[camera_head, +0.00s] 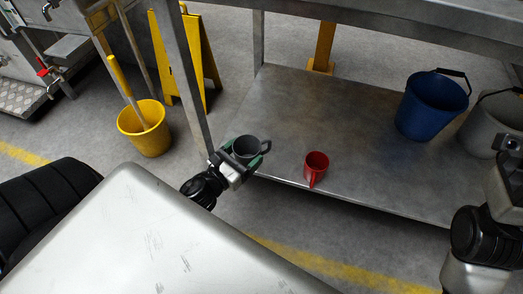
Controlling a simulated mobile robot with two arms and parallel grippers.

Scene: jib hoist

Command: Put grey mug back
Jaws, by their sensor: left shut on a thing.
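The grey mug (245,146) is between the fingers of my left gripper (243,158), near the middle of the view. The left gripper is shut on it. The mug looks upright, with its opening upward and its handle to the right. It appears over the front left edge of the lower metal shelf (345,110); I cannot tell whether it touches the shelf. A red mug (317,162) stands on the shelf to its right, near the front edge. My right arm shows at the right edge, but its fingertips are not in view.
A blue bucket (431,106) and a grey bucket (492,122) stand at the shelf's right. A table leg (182,75) rises just behind my left gripper. A yellow bucket (144,128) and yellow floor sign (202,55) stand left. The shelf's middle is clear.

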